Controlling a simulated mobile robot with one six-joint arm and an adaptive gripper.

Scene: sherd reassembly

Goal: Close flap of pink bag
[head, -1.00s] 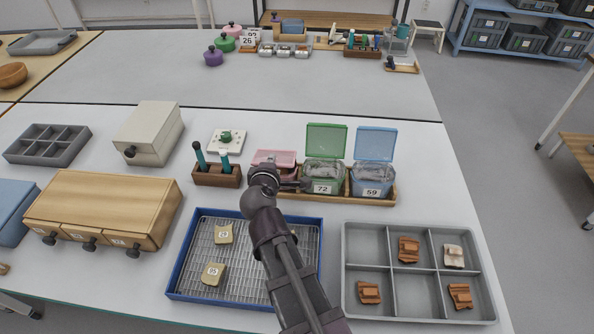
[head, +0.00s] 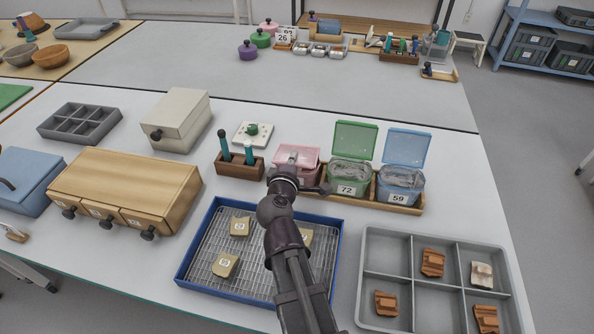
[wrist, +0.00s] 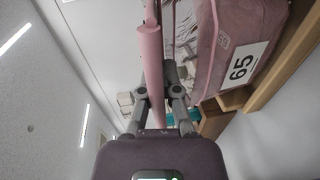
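The pink bag (head: 291,178) stands at the left end of a wooden rack, with label 65 readable on the bag in the wrist view (wrist: 222,60). Its pink flap (head: 306,152) is tilted, lower than the upright green and blue flaps. My gripper (wrist: 158,88) is at the bag, with a narrow pink part, apparently the flap seen edge-on, running between its fingers. Whether the fingers press on it is unclear. In the head view my arm hides the bag's lower front and most of the gripper.
The green bag (head: 349,177), labelled 72, and blue bag (head: 402,181), labelled 59, stand open to the right in the wooden rack (head: 408,209). A wooden marker holder (head: 239,166) is close on the left. A blue wire tray (head: 190,268) and grey divided tray (head: 412,283) lie in front.

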